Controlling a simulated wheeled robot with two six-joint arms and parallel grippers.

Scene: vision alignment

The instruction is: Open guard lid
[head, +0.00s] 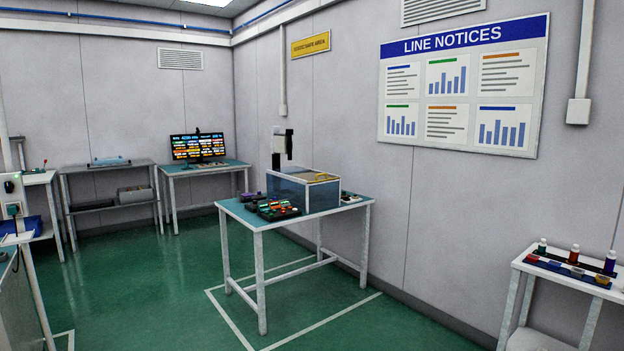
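A box-shaped guard (288,192) with bluish see-through sides stands on a teal-topped table (262,222) with white legs, against the right wall. Its lid (300,174) lies flat across the top and looks shut. A yellow strip or handle (323,177) shows at the lid's right end. A dark and white upright unit (282,146) rises behind the guard. What is inside the guard is too small to tell. Neither of my grippers is in view.
Trays of small coloured parts (276,208) sit at the table's front left. A bench with a monitor (197,147) and a grey shelf (108,185) stand at the back left. A white rack (566,283) stands at the right. The green floor (160,290) before the table is clear.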

